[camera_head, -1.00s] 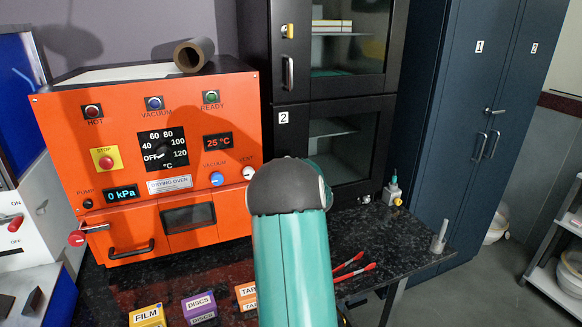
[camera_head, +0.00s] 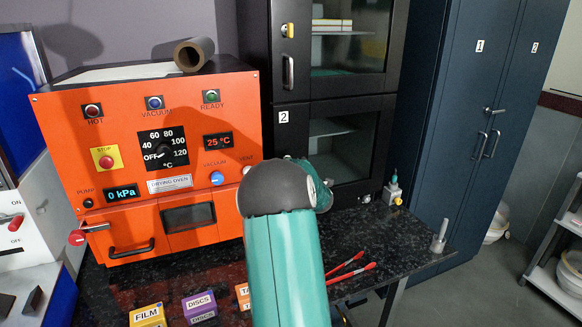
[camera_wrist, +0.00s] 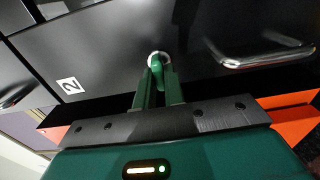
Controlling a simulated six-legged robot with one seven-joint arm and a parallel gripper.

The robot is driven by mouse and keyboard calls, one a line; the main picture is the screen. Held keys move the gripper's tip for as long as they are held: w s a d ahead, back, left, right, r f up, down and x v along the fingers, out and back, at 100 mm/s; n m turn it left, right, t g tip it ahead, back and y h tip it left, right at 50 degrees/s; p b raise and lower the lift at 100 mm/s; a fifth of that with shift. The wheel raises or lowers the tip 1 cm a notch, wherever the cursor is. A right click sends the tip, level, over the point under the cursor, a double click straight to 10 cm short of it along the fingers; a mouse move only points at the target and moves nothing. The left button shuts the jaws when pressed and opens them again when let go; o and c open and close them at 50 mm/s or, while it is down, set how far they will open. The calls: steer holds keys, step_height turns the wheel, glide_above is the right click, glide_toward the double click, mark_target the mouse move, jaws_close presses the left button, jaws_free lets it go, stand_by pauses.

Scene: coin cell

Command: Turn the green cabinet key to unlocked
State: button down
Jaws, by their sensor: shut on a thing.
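In the wrist view the green key (camera_wrist: 157,66) sits in a round silver lock on the black cabinet door (camera_wrist: 110,55) marked 2. My gripper (camera_wrist: 158,84) is shut on the key, with one green finger on each side of it. The fingers cover part of the key, and I cannot tell its exact turn angle. In the head view the lower cabinet door (camera_head: 345,150) is closed. There my own arm hides the key, the lock and my gripper.
A silver handle (camera_wrist: 265,58) is right of the lock in the wrist view. The orange drying oven (camera_head: 120,180) stands left of the cabinet. The upper cabinet has a yellow key (camera_head: 288,31).

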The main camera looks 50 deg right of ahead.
steer(key=c, duration=1.5)
jaws_free()
steer(key=v, duration=1.3)
steer(key=shift+s+a, duration=0.15)
steer(key=shift+s, duration=0.2)
